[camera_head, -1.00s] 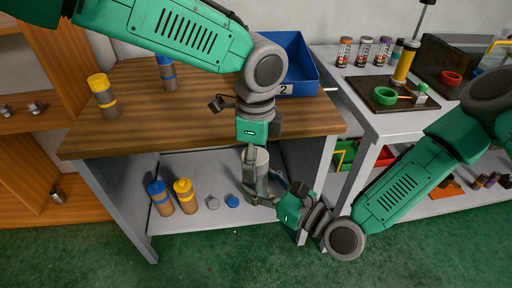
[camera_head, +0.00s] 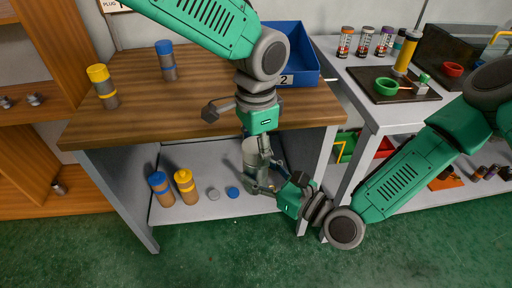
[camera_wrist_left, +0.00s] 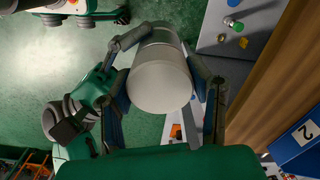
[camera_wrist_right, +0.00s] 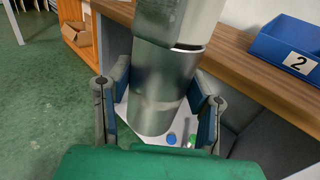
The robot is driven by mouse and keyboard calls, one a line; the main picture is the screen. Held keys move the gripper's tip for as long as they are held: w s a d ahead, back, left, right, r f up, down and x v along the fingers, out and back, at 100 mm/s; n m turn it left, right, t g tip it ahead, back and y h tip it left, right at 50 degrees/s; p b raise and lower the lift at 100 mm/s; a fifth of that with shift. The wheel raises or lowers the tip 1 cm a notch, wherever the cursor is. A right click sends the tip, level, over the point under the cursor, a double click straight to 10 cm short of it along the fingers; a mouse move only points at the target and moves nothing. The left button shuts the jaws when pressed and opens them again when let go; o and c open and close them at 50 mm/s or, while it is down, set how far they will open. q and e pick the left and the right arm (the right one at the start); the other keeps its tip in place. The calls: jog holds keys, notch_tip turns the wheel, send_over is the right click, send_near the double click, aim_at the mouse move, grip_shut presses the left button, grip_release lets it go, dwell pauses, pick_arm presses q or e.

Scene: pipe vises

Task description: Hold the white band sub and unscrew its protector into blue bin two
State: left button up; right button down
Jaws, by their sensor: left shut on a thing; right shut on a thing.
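A grey-white cylindrical sub (camera_head: 249,152) hangs upright in front of the workbench's open lower bay. My left gripper (camera_wrist_left: 163,62) is shut around it from above; the left wrist view shows its pale round end (camera_wrist_left: 160,88) between the fingers. My right gripper (camera_wrist_right: 160,90) is shut around the shiny metal lower part (camera_wrist_right: 158,112), just below. Whether that part is the protector, and where the white band lies, I cannot tell. Blue bin two (camera_head: 300,77) stands on the bench at the back right; it also shows in the right wrist view (camera_wrist_right: 272,44).
A yellow-capped sub (camera_head: 103,86) and a blue-capped one (camera_head: 167,60) stand on the bench top (camera_head: 130,118). Two more capped subs (camera_head: 173,187) and two small caps (camera_head: 223,193) are on the lower shelf. A side table (camera_head: 345,80) with vials stands right.

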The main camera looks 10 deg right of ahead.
pick_arm(q)
jog(key=shift+w, duration=0.1)
jog(key=o, duration=1.3)
jog(key=shift+r, duration=0.1)
notch_tip(320, 180, up, 4)
jog(key=shift+r, duration=0.2)
jog(key=shift+c, duration=0.5)
jog(key=shift+s+d+r+m, duration=0.15)
jog(key=shift+s+r+m, duration=0.05)
jog(key=shift+r+m, duration=0.95)
jog(key=shift+w+a+r+m, duration=0.2)
jog(key=shift+r+m, duration=0.1)
jog(key=shift+m, duration=0.45)
notch_tip(320, 180, down, 8)
jog(key=shift+r, duration=0.25)
